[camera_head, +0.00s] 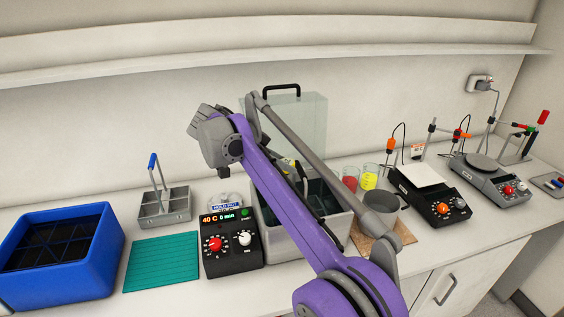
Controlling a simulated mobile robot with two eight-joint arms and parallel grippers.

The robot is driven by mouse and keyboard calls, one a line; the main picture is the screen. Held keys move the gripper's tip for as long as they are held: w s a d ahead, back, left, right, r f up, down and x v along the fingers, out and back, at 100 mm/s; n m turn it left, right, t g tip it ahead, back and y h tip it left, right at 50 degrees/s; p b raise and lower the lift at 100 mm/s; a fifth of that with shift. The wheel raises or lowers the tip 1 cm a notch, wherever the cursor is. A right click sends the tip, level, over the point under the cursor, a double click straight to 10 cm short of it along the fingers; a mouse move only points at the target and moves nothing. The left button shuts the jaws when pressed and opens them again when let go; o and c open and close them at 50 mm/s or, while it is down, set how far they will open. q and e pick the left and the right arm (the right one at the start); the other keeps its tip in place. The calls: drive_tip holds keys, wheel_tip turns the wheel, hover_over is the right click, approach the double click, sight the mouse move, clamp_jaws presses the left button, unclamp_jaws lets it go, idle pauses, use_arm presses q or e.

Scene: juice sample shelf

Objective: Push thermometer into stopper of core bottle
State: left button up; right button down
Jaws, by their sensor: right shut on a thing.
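My right arm comes in from the bottom and crosses in front of the grey water bath (280,246). My right gripper (300,180) is mostly hidden behind the purple arm link, over the bath. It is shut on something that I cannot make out. A small yellow and white patch (287,162) shows beside the arm above the bath; I cannot tell what it belongs to. I cannot pick out the thermometer, the stopper or the core bottle. My left gripper is not in view.
A clear lid with a black handle (312,110) stands upright behind the bath. Left are a heater control box (232,255), teal mat (160,262), grey caddy (165,217) and blue crate (100,262). Right are beakers (370,178), a cork board (405,234) and two stirrer plates (420,176).

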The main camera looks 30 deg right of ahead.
drive_tip(key=shift+w, duration=0.1)
idle(0.4)
drive_tip(key=shift+f+b, duration=0.75)
drive_tip(key=shift+f, duration=2.45)
idle(0.5)
drive_tip(key=shift+f, duration=0.5)
drive_tip(key=shift+c, duration=1)
unclamp_jaws()
